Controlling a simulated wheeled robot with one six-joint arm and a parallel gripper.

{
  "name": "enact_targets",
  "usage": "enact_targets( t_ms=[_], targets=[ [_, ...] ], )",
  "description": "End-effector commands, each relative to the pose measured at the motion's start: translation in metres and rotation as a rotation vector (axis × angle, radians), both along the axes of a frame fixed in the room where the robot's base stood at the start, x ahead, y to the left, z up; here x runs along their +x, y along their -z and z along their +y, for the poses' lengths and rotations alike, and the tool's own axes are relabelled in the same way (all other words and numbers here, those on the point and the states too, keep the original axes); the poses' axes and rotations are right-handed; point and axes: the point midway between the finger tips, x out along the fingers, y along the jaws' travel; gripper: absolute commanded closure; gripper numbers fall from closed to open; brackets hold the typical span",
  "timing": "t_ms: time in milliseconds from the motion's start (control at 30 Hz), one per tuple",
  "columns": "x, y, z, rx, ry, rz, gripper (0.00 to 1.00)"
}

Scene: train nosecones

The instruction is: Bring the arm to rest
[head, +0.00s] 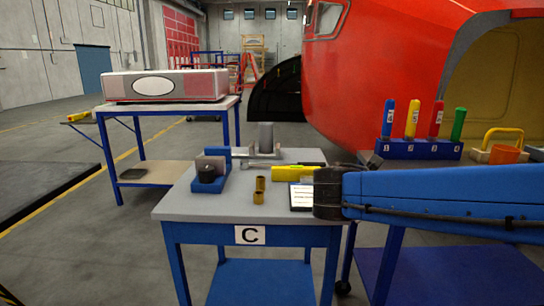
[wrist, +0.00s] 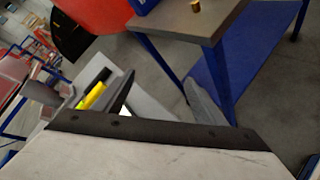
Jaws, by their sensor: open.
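My blue arm (head: 440,193) reaches in from the right in the head view. Its black joint (head: 328,193) is over the right side of the table marked C (head: 195,205). I cannot make out my gripper's fingers in the head view. In the wrist view my gripper (wrist: 160,97) shows two dark fingers spread apart, with nothing held between them. Beyond them are the grey floor and a grey tabletop (wrist: 185,22) with blue legs.
A blue rack (head: 420,150) of coloured-handled tools stands right. A red train nose (head: 390,70) is behind. Floor at left is mostly open.

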Motion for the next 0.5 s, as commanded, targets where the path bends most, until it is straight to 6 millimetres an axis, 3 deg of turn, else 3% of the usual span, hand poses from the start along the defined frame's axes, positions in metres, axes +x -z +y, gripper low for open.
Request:
enact_targets(
  t_ms=[33, 200, 333, 500],
  targets=[
    [-0.018, 0.010, -0.026, 0.100, 0.087, 0.006, 0.35],
    [-0.080, 0.050, -0.080, 0.442, 0.376, 0.019, 0.35],
    [-0.129, 0.079, -0.101, 0.703, 0.601, 0.010, 0.35],
    [-0.188, 0.111, -0.105, 1.043, 0.895, -0.023, 0.35]
  ],
)
